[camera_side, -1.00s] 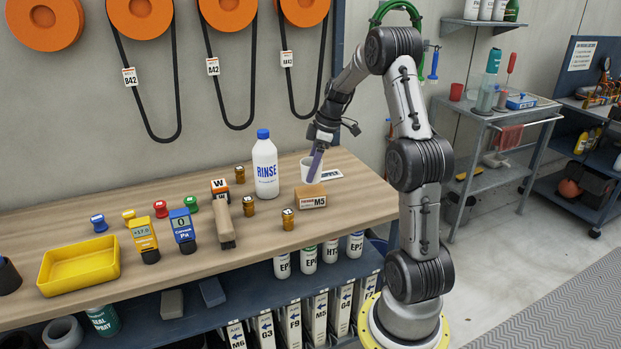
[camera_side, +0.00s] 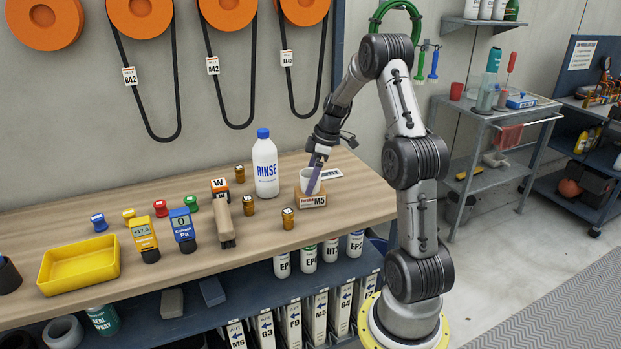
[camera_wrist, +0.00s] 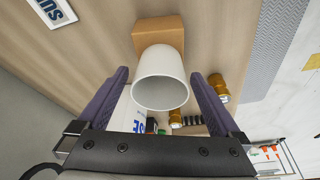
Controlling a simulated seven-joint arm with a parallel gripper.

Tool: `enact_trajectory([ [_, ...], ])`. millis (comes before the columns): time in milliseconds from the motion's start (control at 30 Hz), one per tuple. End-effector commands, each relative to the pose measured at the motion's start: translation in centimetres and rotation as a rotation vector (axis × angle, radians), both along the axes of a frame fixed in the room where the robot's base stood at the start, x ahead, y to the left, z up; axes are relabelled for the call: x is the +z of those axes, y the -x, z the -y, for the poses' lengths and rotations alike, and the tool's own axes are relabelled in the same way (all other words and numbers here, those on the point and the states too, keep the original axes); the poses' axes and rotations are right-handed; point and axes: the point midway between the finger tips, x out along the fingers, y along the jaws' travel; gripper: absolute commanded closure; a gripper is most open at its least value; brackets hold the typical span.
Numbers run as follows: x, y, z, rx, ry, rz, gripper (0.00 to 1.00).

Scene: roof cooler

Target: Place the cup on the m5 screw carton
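The white cup (camera_side: 311,180) stands upright at the m5 screw carton (camera_side: 312,201) on the bench. It hides most of the carton's top, and its base appears to rest there. In the wrist view the cup (camera_wrist: 160,88) shows its open mouth, with the brown carton (camera_wrist: 158,32) directly beyond its base. My gripper (camera_wrist: 160,72) has one purple finger on each side of the cup, with what looks like a thin gap at both sides. In the side view my gripper (camera_side: 316,180) reaches down at the cup, one finger crossing in front of it.
A RINSE bottle (camera_side: 265,167) stands left of the cup, and small amber jars (camera_side: 288,218) stand nearby. A white label plate (camera_side: 329,174) lies behind the carton. Two gauges (camera_side: 182,230) and a yellow tray (camera_side: 78,265) are farther left. The bench right of the carton is clear.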

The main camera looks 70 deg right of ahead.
Motion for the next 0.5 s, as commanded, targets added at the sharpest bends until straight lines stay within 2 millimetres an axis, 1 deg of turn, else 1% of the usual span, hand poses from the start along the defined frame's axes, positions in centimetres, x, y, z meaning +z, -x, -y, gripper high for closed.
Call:
enact_trajectory([
  [167,0.3,0.0,0.0,-0.001,0.002,0.001,0.00],
  [267,1.3,0.2,0.2,-0.001,0.002,0.002,0.00],
  [367,2.9,0.7,0.4,0.000,0.005,0.003,0.00],
  [500,5.8,1.5,0.8,-0.002,0.007,0.004,0.00],
])
